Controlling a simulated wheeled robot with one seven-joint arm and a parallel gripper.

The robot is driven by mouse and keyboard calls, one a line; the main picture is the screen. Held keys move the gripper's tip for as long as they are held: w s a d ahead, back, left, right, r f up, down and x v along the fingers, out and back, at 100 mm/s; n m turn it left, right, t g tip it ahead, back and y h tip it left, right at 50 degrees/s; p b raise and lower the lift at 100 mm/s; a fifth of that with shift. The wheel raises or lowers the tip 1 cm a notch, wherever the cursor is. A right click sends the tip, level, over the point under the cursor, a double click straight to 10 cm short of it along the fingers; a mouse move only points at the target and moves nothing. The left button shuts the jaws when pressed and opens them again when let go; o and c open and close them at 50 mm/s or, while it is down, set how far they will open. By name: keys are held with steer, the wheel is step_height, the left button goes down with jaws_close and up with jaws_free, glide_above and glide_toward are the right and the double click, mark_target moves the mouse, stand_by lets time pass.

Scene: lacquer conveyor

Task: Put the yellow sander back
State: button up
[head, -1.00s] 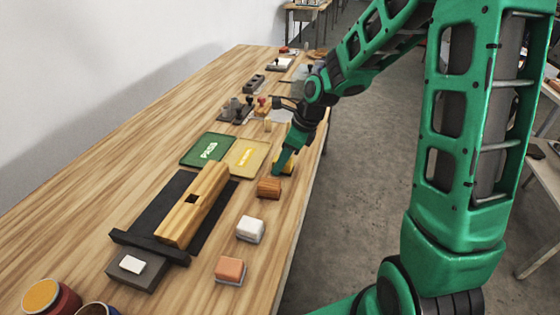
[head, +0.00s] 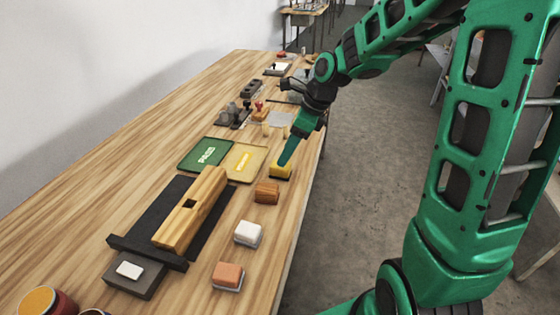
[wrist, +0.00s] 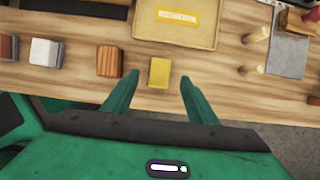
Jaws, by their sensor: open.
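The yellow sander (head: 280,171) is a small yellow block on the bench near its right edge, beside the yellow tray and behind the brown block. In the wrist view the yellow sander (wrist: 159,72) lies between and just beyond my open fingers, touching neither. My gripper (head: 283,162) points down over it in the head view; in the wrist view my gripper (wrist: 158,76) is open and empty.
In a row with the sander stand a brown block (head: 267,193), a white block (head: 248,234) and an orange block (head: 228,277). A green PASS tray (head: 205,155) and a yellow tray (head: 262,148) lie behind. A long wooden piece (head: 190,210) sits on a black fixture.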

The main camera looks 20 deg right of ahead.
steer(key=v, duration=0.5)
steer(key=s+d+n+g+h, duration=0.1)
steer(key=s+d+n, duration=0.3)
steer(key=s, duration=0.5)
steer(key=s+d+f+n+g+h, duration=0.1)
steer(key=s+d+n, duration=0.4)
steer(key=s+n, duration=0.3)
steer(key=s+d+n+h, duration=0.1)
steer(key=s+d+n, duration=0.3)
steer(key=s, duration=0.8)
steer(key=n, duration=0.2)
steer(key=shift+d+f+n+g+h, duration=0.25)
steer(key=shift+d+n+g+h, duration=0.05)
steer(key=shift+d+n+g, duration=0.1)
steer(key=shift+w, duration=0.1)
steer(key=shift+w+f, duration=0.25)
steer(key=shift+w, duration=0.35)
